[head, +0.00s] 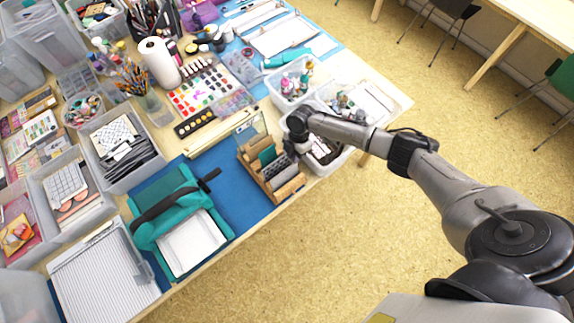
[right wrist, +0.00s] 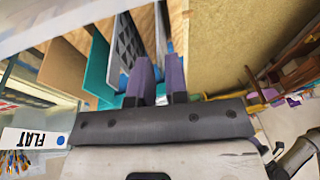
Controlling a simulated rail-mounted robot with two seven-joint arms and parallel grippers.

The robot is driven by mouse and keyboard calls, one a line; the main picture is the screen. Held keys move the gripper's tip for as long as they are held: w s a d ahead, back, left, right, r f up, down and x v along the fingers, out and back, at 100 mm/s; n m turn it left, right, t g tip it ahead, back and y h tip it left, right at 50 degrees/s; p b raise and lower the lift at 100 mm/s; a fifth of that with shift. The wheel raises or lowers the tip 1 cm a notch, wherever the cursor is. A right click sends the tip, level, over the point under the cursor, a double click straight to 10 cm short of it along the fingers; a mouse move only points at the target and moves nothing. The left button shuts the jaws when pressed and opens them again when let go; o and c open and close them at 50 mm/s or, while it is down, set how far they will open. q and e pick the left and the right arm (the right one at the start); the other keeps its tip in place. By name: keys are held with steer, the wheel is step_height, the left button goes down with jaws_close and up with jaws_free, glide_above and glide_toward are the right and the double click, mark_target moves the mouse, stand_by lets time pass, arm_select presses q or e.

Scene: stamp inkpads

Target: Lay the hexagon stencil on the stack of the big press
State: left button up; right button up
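The big press (head: 150,207) is teal with a dark strap-like handle. A white tray-like bed (head: 190,243) lies at its front. A wooden rack (head: 283,190) right of it holds upright sheets in teal, grey and brown. My right gripper (head: 291,151) is low at the rack's right end. In the right wrist view, its two purple fingers (right wrist: 160,65) stand a small gap apart beside the rack's sheets. I cannot tell which sheet is the hexagon stencil. My left gripper is not in view.
Clear bins of bottles (head: 293,88) and supplies stand just behind the gripper. A slatted white board (head: 100,283) lies left of the press. Blue mat (head: 232,190) shows bare between press and rack. The table's front edge runs close to both.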

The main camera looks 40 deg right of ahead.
jaws_close()
step_height(320, 180, up, 8)
steer(key=w+p, duration=0.1)
steer(key=p, duration=0.4)
steer(key=shift+f, duration=0.25)
steer(key=shift+w, duration=0.1)
